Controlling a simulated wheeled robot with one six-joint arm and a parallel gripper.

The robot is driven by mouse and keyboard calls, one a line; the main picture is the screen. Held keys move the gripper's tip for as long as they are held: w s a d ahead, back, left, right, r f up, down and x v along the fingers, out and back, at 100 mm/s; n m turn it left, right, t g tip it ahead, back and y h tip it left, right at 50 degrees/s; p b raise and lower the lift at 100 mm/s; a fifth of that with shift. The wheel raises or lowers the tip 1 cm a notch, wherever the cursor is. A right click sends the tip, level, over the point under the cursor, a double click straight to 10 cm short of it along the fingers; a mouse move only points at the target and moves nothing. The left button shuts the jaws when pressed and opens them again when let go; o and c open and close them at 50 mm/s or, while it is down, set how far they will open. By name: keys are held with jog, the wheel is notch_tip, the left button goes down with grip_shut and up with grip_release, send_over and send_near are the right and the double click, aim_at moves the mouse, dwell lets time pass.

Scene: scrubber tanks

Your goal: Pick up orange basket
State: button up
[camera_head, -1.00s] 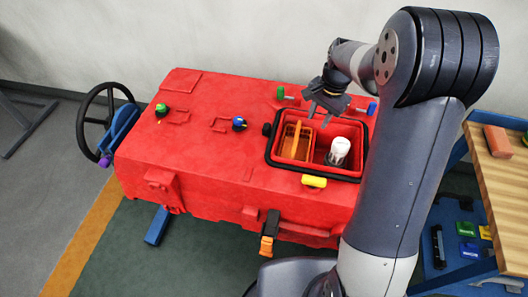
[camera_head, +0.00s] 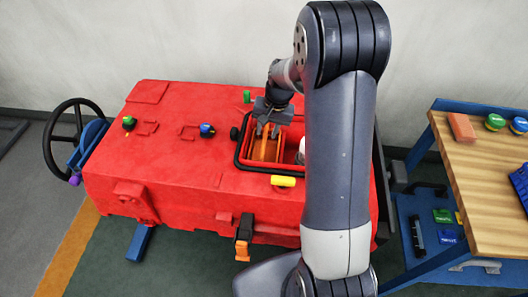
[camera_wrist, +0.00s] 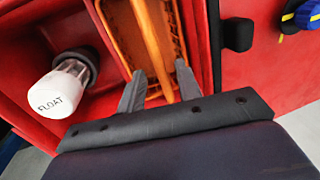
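The orange basket (camera_head: 265,152) sits in the left part of the black-rimmed opening in the red tank. In the wrist view the basket (camera_wrist: 118,28) shows with its long bar-like handle (camera_wrist: 152,45) running across it. My gripper (camera_head: 268,131) is down at the basket, at the opening. In the wrist view my gripper (camera_wrist: 160,84) has its two fingers spread apart, with the handle between them and gaps visible. Whether the fingers touch the handle cannot be told. My gripper hides part of the basket in the head view.
A white float (camera_wrist: 62,90) stands beside the basket in the opening; my arm partly hides it in the head view. A wooden-topped table (camera_head: 480,165) stands right of the red tank (camera_head: 190,150).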

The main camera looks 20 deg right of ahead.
aim_at(265, 136)
jog(key=f, duration=0.4)
jog(key=shift+w+a, duration=0.15)
jog(key=shift+a, duration=0.2)
jog(key=shift+c, duration=0.2)
grip_shut()
